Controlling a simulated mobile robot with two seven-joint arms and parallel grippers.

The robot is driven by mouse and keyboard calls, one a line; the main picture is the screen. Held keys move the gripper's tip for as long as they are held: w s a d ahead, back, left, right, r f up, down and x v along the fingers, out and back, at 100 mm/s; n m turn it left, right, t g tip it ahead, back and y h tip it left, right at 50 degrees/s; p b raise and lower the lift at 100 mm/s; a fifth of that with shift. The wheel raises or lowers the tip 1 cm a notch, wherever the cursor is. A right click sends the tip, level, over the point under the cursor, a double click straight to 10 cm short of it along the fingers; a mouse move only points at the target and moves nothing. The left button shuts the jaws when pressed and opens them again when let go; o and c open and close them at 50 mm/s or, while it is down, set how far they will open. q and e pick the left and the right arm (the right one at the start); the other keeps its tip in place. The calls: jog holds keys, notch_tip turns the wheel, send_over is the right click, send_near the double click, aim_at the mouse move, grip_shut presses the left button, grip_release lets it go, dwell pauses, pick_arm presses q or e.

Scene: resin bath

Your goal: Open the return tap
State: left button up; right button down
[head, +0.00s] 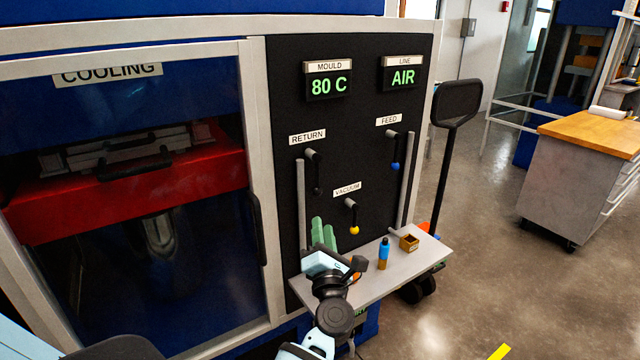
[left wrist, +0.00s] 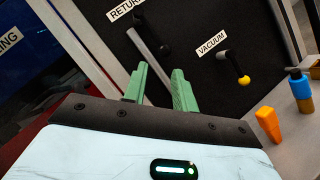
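The return tap (head: 316,171) is a black lever on the dark panel under the RETURN label (head: 307,137). Its handle hangs down beside a grey vertical pipe (head: 302,205). In the left wrist view the return tap (left wrist: 153,36) is near the top, beyond my fingers. My left gripper (head: 323,233) has green fingers, is below the tap and apart from it. In the left wrist view the left gripper (left wrist: 160,88) is open, with a gap and nothing between its fingers. My right gripper is not in view.
The vacuum tap (head: 352,217) with a yellow tip and the feed tap (head: 395,152) with a blue tip are to the right. A grey shelf (head: 365,284) holds a blue bottle (head: 384,253) and a small box (head: 409,242). A glazed door with a black handle (head: 257,228) is left.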

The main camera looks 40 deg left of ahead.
aim_at(317, 176)
pick_arm(q)
jog(key=w+a+r+n+g+b, duration=0.1)
jog(key=w+r+n+g, duration=0.5)
jog(key=n, duration=0.7)
jog(key=shift+a+g+y, duration=0.3)
jog(key=shift+a+y, duration=0.1)
jog(key=shift+a, duration=0.35)
jog(key=shift+a+r, duration=0.1)
